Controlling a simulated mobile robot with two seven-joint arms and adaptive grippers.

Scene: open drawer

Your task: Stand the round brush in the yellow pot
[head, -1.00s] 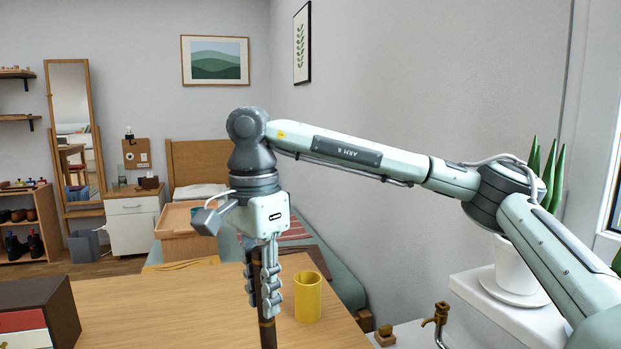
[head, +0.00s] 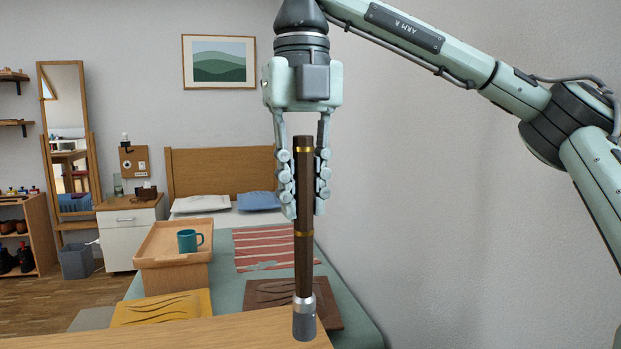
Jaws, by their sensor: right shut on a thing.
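The round brush (head: 304,265) has a dark brown handle with gold bands, a silver ferrule and a short grey head at its lower end. It hangs nearly upright, head down. My right gripper (head: 305,198) points down and is shut on the upper part of the handle, with the handle's top showing between the fingers. The grey head appears in front of the table's far edge; I cannot tell its height above the table. The yellow pot is out of view now. My left gripper is not in view.
A strip of wooden table (head: 210,335) shows at the bottom, bare where visible. Beyond it are a bed (head: 350,320), a wooden tray table (head: 172,245) with a teal mug (head: 189,240), and a white cabinet (head: 130,235). A wall is at the right.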

